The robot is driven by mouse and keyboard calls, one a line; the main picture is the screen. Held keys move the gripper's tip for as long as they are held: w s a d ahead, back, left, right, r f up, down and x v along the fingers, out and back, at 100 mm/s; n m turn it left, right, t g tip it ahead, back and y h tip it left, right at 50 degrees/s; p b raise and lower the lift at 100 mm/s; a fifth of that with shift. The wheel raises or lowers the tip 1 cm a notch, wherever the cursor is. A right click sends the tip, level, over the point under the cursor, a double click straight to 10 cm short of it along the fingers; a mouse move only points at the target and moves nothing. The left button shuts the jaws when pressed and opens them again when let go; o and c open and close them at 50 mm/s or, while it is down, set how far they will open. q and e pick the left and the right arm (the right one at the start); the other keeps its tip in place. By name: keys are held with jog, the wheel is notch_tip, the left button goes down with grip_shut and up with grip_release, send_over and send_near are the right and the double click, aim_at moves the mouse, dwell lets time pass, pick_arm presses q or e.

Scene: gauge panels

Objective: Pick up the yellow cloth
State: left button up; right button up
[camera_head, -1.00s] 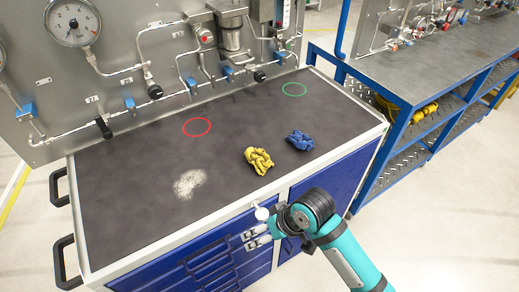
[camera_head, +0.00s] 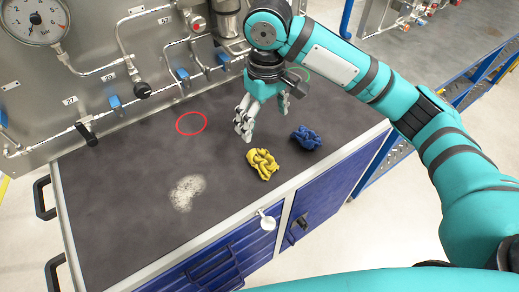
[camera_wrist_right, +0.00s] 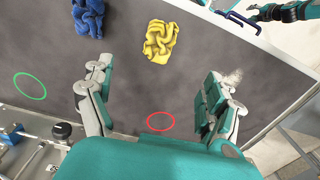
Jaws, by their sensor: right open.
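The yellow cloth (camera_head: 263,164) lies crumpled on the dark worktop near its front edge. It also shows in the right wrist view (camera_wrist_right: 160,41), beyond and between my fingers. My right gripper (camera_head: 262,118) is open and empty, above the worktop and behind the yellow cloth; its spread fingers show in the wrist view (camera_wrist_right: 155,105). The cloth is apart from the fingers.
A blue cloth (camera_head: 306,138) lies right of the yellow one. A red ring (camera_head: 192,123) and a pale speckled patch (camera_head: 187,193) mark the worktop (camera_head: 120,185). The gauge panel with pipes (camera_head: 110,60) stands along the back. My right arm partly covers the green ring (camera_head: 306,75).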

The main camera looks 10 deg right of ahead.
jog(key=p, duration=0.1)
send_over(263, 157)
notch_tip(263, 157, down, 5)
jog(key=f, duration=0.2)
jog(key=f+p, duration=0.1)
jog(key=f, duration=0.2)
jog(key=shift+s+d+f, duration=0.15)
jog(key=shift+d+f, duration=0.1)
jog(key=shift+f, duration=0.25)
jog(key=shift+a+f+p, duration=0.1)
jog(key=shift+f+p, duration=0.1)
jog(key=shift+p, duration=0.2)
notch_tip(263, 157, down, 4)
jog(key=shift+a+f+p, duration=0.15)
jog(key=shift+f+p, duration=0.1)
jog(key=shift+p, duration=0.55)
jog(key=shift+f, duration=0.2)
pick_arm(q)
jog(key=r, duration=0.1)
jog(key=s+r, duration=0.2)
jog(key=r, duration=0.1)
jog(key=shift+s+a+r, duration=0.1)
jog(key=shift+s+a, duration=0.15)
jog(key=shift+a, duration=0.15)
pick_arm(e)
jog(key=c, duration=0.9)
